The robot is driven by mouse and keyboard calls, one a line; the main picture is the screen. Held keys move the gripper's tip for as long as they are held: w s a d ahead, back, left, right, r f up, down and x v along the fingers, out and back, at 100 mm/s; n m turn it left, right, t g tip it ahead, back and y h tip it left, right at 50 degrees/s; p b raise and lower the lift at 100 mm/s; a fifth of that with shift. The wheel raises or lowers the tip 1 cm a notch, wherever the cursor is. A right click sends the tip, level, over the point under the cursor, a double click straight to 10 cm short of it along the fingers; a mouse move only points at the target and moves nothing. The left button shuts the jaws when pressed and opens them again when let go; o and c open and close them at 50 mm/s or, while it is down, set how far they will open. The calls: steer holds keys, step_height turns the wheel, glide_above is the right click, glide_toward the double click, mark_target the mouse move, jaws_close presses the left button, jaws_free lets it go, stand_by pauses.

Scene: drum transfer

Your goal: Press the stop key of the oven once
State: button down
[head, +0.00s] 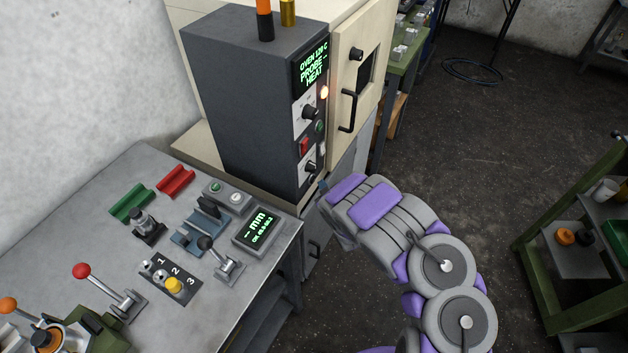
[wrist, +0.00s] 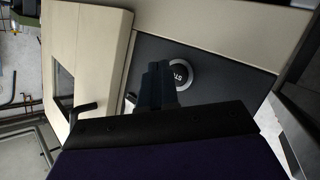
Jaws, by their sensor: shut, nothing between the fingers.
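The oven's dark grey control cabinet (head: 245,110) stands behind the bench, with a green display (head: 312,68) reading "OVEN 120 C", "PROBE" and "HEAT". In the wrist view a round key (wrist: 181,76) with a pale ring and dark centre shows part of the lettering "STO". My gripper (wrist: 160,77) is shut and empty, its fingertips pointing at the panel and overlapping the key's left side. I cannot tell whether they touch it. In the head view my gripper (head: 322,188) is at the lower front of the cabinet, and the stop key is not clearly visible there.
The pale oven door (head: 345,65) with its black handle (head: 348,110) is right of the panel. Knobs (head: 310,112) and a red switch (head: 304,146) sit above my gripper. The bench (head: 110,190) at left holds levers, buttons and a gauge display (head: 256,229).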

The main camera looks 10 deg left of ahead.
steer(key=d, duration=0.1)
steer(key=s+d, duration=0.1)
steer(key=d, duration=0.3)
steer(key=shift+s, duration=0.4)
steer(key=shift+w, duration=0.1)
stand_by(0.4)
steer(key=d+r+m+g+h, duration=0.1)
steer(key=d+r+m+h, duration=0.25)
steer(key=d+r, duration=0.5)
steer(key=d+r+m+g+h, duration=0.2)
steer(key=d+r+h, duration=0.35)
steer(key=d, duration=0.55)
steer(key=s+d+r+m+g+h, duration=0.1)
steer(key=s+d+r+m+g, duration=0.35)
steer(key=s+r, duration=0.55)
steer(key=s+a+r+g+y, duration=0.1)
steer(key=s+a+r+g, duration=0.1)
steer(key=s, duration=1)
steer(key=s+a+r+g+y, duration=0.1)
steer(key=s+a+r+g, duration=0.2)
steer(key=s, duration=1)
steer(key=s+a+r+m+g+y, duration=0.1)
steer(key=s+r, duration=0.3)
steer(key=s, duration=0.9)
steer(key=shift+a+g, duration=0.65)
steer(key=shift+a, duration=0.15)
